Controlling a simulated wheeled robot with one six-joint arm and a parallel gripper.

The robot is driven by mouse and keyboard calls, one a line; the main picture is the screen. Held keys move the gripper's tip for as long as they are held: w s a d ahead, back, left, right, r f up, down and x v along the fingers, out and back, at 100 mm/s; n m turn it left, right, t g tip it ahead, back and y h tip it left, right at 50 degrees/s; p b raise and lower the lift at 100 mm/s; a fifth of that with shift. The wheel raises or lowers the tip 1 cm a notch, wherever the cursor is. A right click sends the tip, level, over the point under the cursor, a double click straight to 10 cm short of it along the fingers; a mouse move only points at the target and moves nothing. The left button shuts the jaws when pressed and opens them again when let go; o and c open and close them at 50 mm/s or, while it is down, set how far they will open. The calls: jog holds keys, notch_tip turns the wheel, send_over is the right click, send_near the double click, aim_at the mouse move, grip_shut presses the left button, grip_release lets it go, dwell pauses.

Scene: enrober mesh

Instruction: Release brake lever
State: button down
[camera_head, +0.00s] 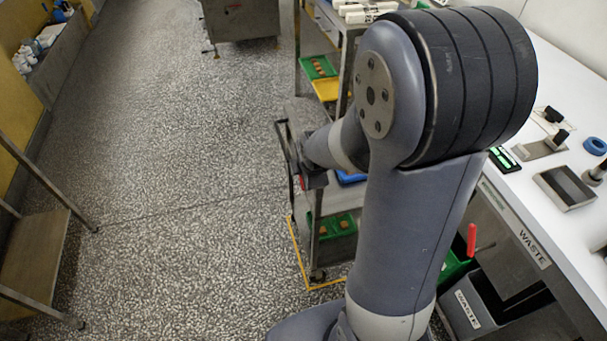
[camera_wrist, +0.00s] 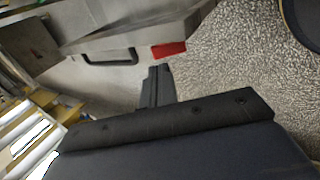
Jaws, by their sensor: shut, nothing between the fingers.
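A small red tab, which looks like the brake lever (camera_wrist: 169,49), sticks out from the edge of a grey metal cart (camera_wrist: 135,38) in the wrist view. In the head view a bit of red (camera_head: 302,183) shows at the cart's left side, beside my gripper (camera_head: 312,178). In the wrist view my gripper (camera_wrist: 158,70) is shut and empty. Its fingertips are just below the red tab in the picture; I cannot tell if they touch it. My arm hides much of the cart (camera_head: 317,218) in the head view.
A black handle (camera_wrist: 108,58) is on the cart. A green tray (camera_head: 335,226) sits on its lower shelf, and yellow tape (camera_head: 297,255) marks the floor around it. A white worktable (camera_head: 545,95) and waste bin (camera_head: 475,305) stand right. The speckled floor (camera_head: 170,180) left is clear.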

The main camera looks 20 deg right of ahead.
jog(key=shift+x, duration=2.25)
